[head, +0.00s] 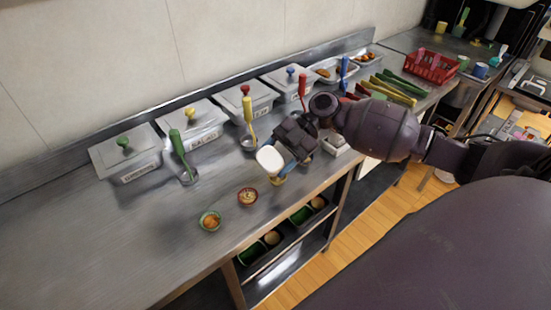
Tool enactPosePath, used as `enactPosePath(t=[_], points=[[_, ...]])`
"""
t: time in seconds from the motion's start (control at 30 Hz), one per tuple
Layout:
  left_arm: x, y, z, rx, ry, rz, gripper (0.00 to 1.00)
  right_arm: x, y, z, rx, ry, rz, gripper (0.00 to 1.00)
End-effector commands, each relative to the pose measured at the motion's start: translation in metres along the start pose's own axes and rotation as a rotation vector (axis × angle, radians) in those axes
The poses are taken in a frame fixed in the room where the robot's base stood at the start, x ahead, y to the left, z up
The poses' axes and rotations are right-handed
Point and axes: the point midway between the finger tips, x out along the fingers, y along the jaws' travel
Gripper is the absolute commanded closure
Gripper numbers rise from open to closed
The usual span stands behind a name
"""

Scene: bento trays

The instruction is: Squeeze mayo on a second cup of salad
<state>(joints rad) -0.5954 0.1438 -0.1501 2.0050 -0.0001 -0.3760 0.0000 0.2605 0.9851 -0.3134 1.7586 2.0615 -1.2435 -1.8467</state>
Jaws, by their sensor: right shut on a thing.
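My right gripper (292,143) comes in from the right over the counter. It is shut on a white object that looks like the mayo bottle (269,159); my gripper hides part of it. A small yellowish cup or item (278,180) shows just below the bottle, mostly hidden; I cannot tell whether they touch. A green cup with orange food (210,221) stands on the counter to the left. A reddish cup with pale food on top (247,196) stands between them. My left gripper is out of view.
Lidded steel containers (202,119) line the wall, with a green-handled ladle (179,143) and a yellow-handled one (248,115) in front. Coloured tongs (396,88) and a red basket (431,67) are at the far right. The counter's left part (110,225) is clear.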

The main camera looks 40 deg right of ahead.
Motion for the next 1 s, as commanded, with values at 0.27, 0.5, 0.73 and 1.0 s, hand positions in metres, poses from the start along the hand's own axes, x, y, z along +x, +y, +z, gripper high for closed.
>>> enactPosePath(t=[0.27,0.5,0.73,1.0], points=[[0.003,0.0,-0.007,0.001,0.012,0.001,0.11,-0.005,-0.005,0.0,0.0,0.0,0.0,0.64],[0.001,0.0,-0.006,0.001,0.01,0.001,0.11,-0.01,-0.011,0.0,-0.001,0.0,0.0,0.64],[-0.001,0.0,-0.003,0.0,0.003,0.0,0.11,-0.011,-0.013,0.0,-0.001,0.0,0.0,0.64],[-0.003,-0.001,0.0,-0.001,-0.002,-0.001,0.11,-0.011,-0.012,0.0,-0.001,0.0,0.0,0.45]])
